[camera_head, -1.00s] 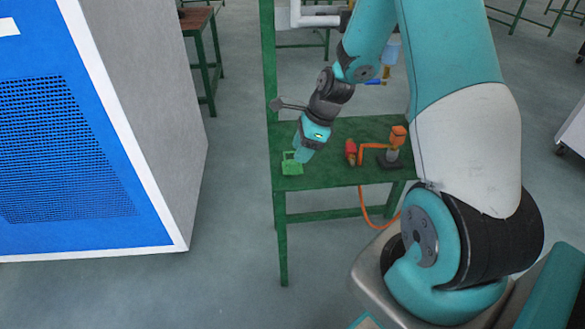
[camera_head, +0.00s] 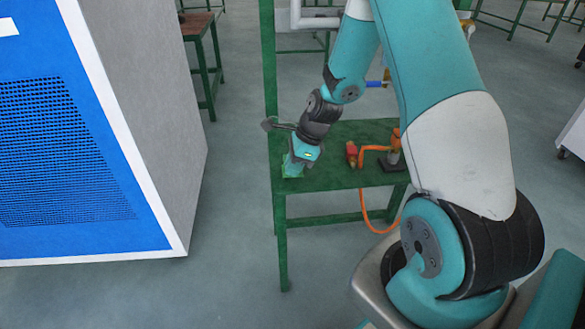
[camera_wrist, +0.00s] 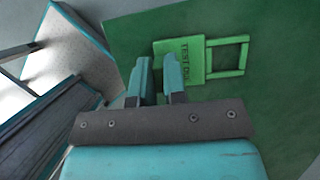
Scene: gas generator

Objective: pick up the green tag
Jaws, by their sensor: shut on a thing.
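The green tag (camera_wrist: 192,58) lies at the green bench top in the wrist view, with dark lettering on its flat body and an open loop frame on its right. In the head view a small part of the green tag (camera_head: 291,172) shows at the bench's left front corner, mostly hidden by my gripper. My gripper (camera_wrist: 158,62) is shut on the tag at its left edge; the right finger covers part of it. In the head view my gripper (camera_head: 296,165) points down at that corner. I cannot tell whether the tag is clear of the surface.
The green bench (camera_head: 335,180) also carries a red-tipped part (camera_head: 351,154) and an orange device (camera_head: 394,146) with an orange hose to the right. A green post (camera_head: 269,70) rises at the bench's left. A large blue and white cabinet (camera_head: 75,140) stands left across open floor.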

